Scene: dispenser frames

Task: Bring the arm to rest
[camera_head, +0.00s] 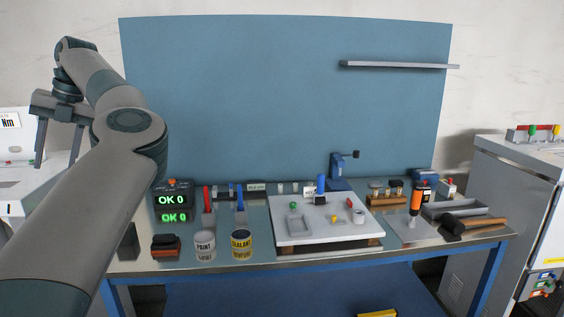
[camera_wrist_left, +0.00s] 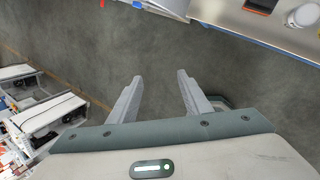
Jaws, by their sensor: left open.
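My left arm comes in from the left in the head view, raised and bent above the left end of the workbench. My left gripper (camera_head: 61,135) hangs down at the far left, open and empty, away from the bench items. In the left wrist view the same gripper (camera_wrist_left: 156,88) shows its two fingers apart, with only the dark floor (camera_wrist_left: 150,50) beyond them. My right gripper is in neither view.
The workbench (camera_head: 300,261) holds a white board (camera_head: 320,236), a paint can (camera_head: 205,246), a sealant can (camera_head: 241,244), an orange dispenser (camera_head: 418,199) and a hammer (camera_head: 453,226). A blue panel (camera_head: 270,100) stands behind. A grey cabinet (camera_head: 500,190) is at the right.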

